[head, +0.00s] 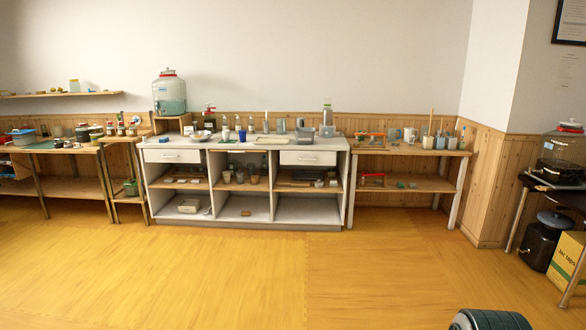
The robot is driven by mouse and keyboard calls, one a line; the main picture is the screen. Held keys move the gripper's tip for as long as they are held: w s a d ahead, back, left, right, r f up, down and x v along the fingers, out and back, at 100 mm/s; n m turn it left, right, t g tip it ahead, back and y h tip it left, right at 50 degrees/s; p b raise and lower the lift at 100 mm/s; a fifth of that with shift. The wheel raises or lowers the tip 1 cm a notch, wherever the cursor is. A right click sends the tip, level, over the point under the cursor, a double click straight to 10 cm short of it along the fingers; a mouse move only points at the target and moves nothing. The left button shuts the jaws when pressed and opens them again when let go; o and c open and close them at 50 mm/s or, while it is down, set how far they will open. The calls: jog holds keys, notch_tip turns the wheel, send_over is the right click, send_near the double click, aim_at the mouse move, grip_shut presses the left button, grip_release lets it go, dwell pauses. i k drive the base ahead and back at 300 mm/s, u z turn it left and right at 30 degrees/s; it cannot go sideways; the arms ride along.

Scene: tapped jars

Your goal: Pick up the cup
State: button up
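I see several cup-like things and cannot tell which one is the cup. A blue cup (241,136) stands near the front edge of the white counter, with a pale cup (226,134) just left of it. Small tan cups (254,179) stand on the shelf below. A light mug (409,135) stands on the wooden table to the right. All are across the room and small in the head view. My gripper is not in view.
The white counter (310,143) has drawers and open shelves. A large tapped jar (169,93) stands on a wooden stand at its left. Wooden tables flank it. A dark tapped jar (544,238) and a yellow box (567,262) are at the right.

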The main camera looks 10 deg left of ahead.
aim_at(225, 133)
jog(key=u, duration=0.25)
jog(key=i, duration=1.25)
jog(key=u, duration=0.65)
jog(key=i, duration=1.65)
jog(key=u, duration=0.35)
jog(key=i, duration=1.85)
jog(key=z, duration=0.2)
jog(key=i, duration=2.35)
jog(key=z, duration=0.2)
